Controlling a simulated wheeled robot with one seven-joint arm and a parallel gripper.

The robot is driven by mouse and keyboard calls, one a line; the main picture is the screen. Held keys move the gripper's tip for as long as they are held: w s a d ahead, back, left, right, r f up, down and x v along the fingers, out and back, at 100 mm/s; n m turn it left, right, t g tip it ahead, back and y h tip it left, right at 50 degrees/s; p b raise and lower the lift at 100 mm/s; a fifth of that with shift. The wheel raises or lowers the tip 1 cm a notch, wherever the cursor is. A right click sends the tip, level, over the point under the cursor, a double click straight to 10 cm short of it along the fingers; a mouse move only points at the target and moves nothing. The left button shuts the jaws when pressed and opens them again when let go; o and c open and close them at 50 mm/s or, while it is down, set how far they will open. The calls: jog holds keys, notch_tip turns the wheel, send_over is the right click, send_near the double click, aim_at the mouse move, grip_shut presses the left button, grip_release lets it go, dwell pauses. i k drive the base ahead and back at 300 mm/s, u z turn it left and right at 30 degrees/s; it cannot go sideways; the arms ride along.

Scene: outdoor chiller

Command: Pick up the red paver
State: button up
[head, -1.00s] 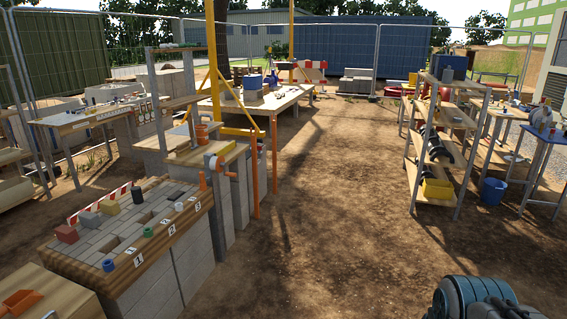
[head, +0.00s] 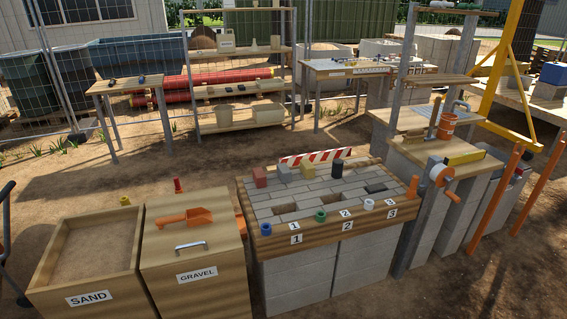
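The red paver (head: 260,177) is a small brick-red block in the head view. It rests at the back left of the paved bench top (head: 300,201), at the left end of a row of blocks. A grey block (head: 284,173) stands just right of it, then a tan block (head: 308,169) and a black block (head: 338,166). Nothing covers the red paver from this view. My gripper is not in view.
A red-and-white striped barrier (head: 315,156) stands behind the blocks. Coloured rings or cups, including a green one (head: 320,216), line the bench front. The gravel box (head: 196,252) and sand box (head: 89,240) stand left. A post bench (head: 442,172) stands right.

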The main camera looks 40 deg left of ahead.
aim_at(260, 178)
jog(key=u, duration=0.8)
jog(key=i, duration=1.2)
jog(key=u, duration=1.55)
jog(key=i, duration=1.25)
jog(key=u, duration=0.15)
